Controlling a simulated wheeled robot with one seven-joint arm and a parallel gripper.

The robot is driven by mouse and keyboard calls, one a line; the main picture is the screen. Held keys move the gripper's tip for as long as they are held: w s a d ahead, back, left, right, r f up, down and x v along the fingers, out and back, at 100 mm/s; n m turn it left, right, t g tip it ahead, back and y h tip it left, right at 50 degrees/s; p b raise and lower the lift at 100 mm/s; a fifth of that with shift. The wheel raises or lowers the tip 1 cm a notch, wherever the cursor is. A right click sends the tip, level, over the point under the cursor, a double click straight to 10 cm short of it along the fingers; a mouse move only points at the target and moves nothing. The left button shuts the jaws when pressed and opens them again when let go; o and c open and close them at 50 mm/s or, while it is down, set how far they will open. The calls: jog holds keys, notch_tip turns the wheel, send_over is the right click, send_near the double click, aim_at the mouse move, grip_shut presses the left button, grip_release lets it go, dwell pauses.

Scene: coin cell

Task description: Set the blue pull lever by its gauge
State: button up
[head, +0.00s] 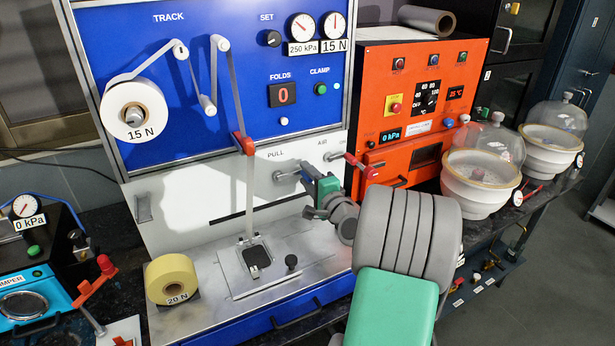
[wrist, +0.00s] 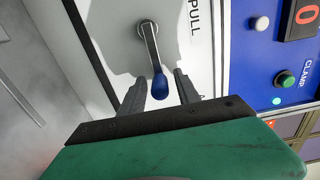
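The pull lever (wrist: 149,40) sticks out of the white panel by the word PULL, and its blue knob (wrist: 160,87) shows in the wrist view. My gripper (head: 306,178) is open in front of the panel. In the wrist view its fingers stand on either side of the knob, with gaps visible on both sides. Two dial gauges sit at the top of the blue panel: one labelled 250 kPa (head: 301,27) and one labelled 15 N (head: 333,25).
A red-handled air lever (head: 354,162) is just right of my gripper. A white roll marked 15 N (head: 134,109) feeds a strip down to the metal plate. A yellow 20 N roll (head: 172,279) lies on the bench. An orange machine (head: 410,100) stands to the right.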

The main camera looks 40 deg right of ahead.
jog(key=shift+s, duration=0.1)
jog(key=s, duration=0.2)
jog(key=s+b, duration=0.1)
jog(key=s, duration=0.2)
jog(key=s+a+b, duration=0.1)
jog(key=s, duration=0.1)
jog(key=shift+s, duration=0.35)
